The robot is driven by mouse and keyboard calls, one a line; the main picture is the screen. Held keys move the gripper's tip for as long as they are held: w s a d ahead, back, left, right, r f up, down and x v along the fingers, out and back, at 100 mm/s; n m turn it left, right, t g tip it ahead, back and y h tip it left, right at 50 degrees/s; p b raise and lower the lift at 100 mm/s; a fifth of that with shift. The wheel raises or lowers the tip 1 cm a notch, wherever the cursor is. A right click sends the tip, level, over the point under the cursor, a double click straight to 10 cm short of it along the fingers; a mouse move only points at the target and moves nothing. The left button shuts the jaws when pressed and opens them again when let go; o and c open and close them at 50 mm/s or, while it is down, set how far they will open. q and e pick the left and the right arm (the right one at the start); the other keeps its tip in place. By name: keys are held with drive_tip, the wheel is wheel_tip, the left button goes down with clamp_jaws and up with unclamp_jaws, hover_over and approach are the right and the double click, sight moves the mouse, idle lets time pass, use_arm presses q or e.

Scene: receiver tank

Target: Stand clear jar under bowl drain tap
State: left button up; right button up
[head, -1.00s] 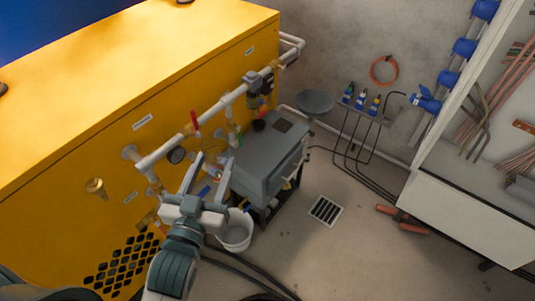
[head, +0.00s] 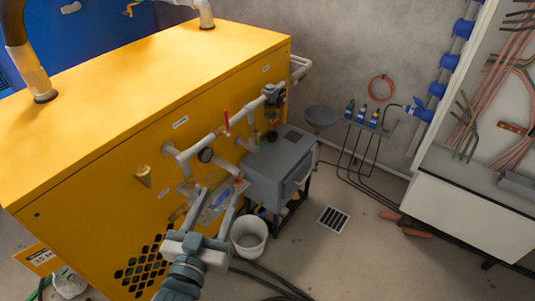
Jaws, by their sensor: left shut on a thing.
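My left gripper (head: 221,188) reaches up from the bottom, in front of the yellow cabinet's pipework. Its two fingers are apart around a clear, bluish thing (head: 213,206), which looks like the clear jar. The fingers hide part of it, so its shape and tilt are hard to tell. White pipework (head: 215,140) with a red-handled valve (head: 226,121) and a round gauge (head: 205,155) runs along the cabinet just above the gripper. The bowl drain tap cannot be made out clearly; the gripper and held thing cover the lower fittings. My right gripper is not in view.
A yellow cabinet (head: 90,160) fills the left. A grey box unit (head: 282,165) on a dark stand is right of the gripper. A white bucket (head: 249,238) stands on the floor beside it.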

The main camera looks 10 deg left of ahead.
use_arm(q)
drive_tip(key=shift+w, duration=0.1)
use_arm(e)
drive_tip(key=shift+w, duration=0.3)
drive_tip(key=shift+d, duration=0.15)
